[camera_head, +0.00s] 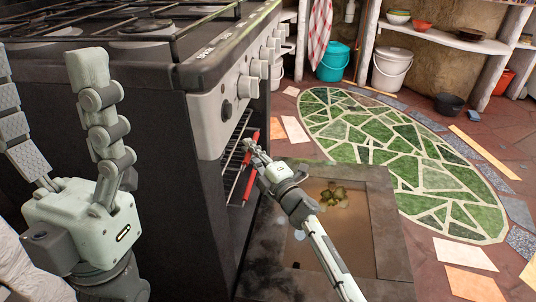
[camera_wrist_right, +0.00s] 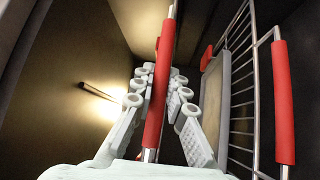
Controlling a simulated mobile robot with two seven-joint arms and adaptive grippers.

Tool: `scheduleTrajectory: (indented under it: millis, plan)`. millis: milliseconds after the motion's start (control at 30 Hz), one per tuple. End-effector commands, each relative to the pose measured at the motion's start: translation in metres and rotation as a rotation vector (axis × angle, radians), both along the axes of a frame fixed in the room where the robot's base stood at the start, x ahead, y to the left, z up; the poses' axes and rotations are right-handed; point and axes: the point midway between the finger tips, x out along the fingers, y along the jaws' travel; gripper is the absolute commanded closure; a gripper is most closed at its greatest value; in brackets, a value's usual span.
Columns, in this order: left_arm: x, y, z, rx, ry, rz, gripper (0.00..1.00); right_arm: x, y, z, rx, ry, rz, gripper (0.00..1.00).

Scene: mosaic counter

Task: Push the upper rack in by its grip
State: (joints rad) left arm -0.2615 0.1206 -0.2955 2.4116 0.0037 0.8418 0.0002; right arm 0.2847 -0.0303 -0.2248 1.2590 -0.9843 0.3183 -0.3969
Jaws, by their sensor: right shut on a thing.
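The stove's oven is open, and a red rack grip (camera_head: 249,181) shows at its front in the head view. A second red grip (camera_wrist_right: 284,100) is at the right, on a wire rack (camera_wrist_right: 245,75). I cannot tell clearly which of the two is the upper. My left gripper (camera_head: 58,110) is open and empty at the left, fingers pointing up.
The stove (camera_head: 110,110) has knobs along its front edge. The lowered oven door (camera_head: 385,235) lies under my right arm, with a green patch showing at its glass. A light strip (camera_wrist_right: 100,92) shows in the wrist view. The floor has a green mosaic (camera_head: 385,140); shelves and buckets stand behind.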

Motion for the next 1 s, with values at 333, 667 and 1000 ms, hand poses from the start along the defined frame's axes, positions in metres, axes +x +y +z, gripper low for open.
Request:
scheduleTrajectory:
  millis: [333, 667, 1000]
  plan:
    - [-0.001, -0.001, 0.003, 0.017, -0.023, -0.001, 0.27, 0.004, 0.015, 0.0, -0.001, -0.001, 0.002, 1.0]
    - [0.0, -0.001, 0.001, 0.013, -0.018, -0.001, 0.27, 0.004, 0.017, 0.001, 0.0, -0.001, 0.004, 0.77]
    - [0.001, -0.001, 0.0, 0.01, -0.01, -0.001, 0.27, 0.004, 0.014, 0.0, 0.0, 0.0, 0.001, 0.65]
